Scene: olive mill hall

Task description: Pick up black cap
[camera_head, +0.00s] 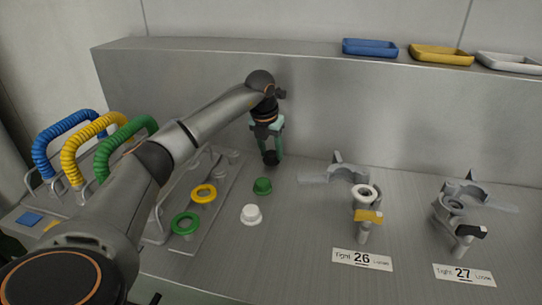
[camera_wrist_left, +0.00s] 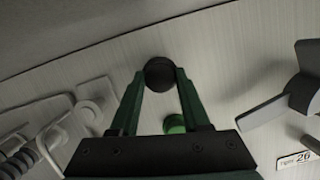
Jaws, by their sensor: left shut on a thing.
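The black cap (camera_head: 271,158) is between the fingertips of my left gripper (camera_head: 270,150), near the back of the grey worktop in the head view. In the left wrist view the cap (camera_wrist_left: 158,74) is a dark round disc between the two green fingers of the gripper (camera_wrist_left: 160,80), which is shut on it. I cannot tell whether the cap touches the worktop or is slightly above it. My right gripper is not in either view.
A green cap (camera_head: 262,186) and a white cap (camera_head: 250,215) stand in front. Yellow and green rings (camera_head: 203,194) lie left on a plate. Clamp fixtures with signs 26 (camera_head: 362,260) and 27 (camera_head: 464,275) stand right. Coloured trays (camera_head: 370,47) sit on the back ledge.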

